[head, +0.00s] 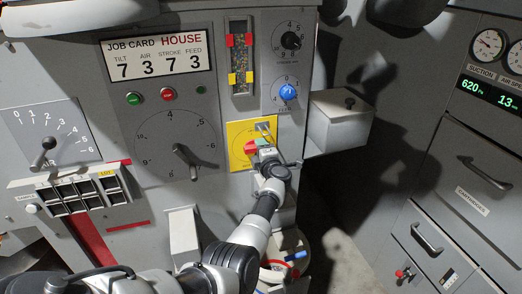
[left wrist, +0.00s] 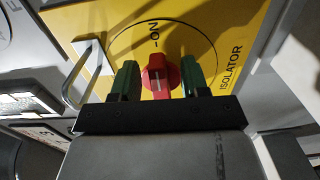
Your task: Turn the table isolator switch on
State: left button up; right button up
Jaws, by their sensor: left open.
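The isolator switch has a red handle (left wrist: 160,76) on a yellow plate (left wrist: 95,25) lettered ISOLATOR. The head view shows the plate (head: 236,131) on the grey machine front, with a red part of the handle (head: 250,147) showing beside my gripper. My left gripper (left wrist: 160,84) is open, its two green fingers on either side of the red handle; whether they touch it I cannot tell. It also shows in the head view (head: 261,146). The ON mark (left wrist: 153,33) is above the handle in the wrist view. The handle's lower end is partly hidden by the gripper body.
A metal loop (left wrist: 82,78) stands out from the plate close to the left finger. A grey box (head: 338,124) juts out right of the plate. A large dial with a lever (head: 184,158) is to the left, a blue knob (head: 287,92) above.

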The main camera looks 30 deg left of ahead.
pick_arm(q)
jog(key=p+v, duration=0.7)
jog(key=v, duration=0.4)
jog(key=shift+a, duration=0.1)
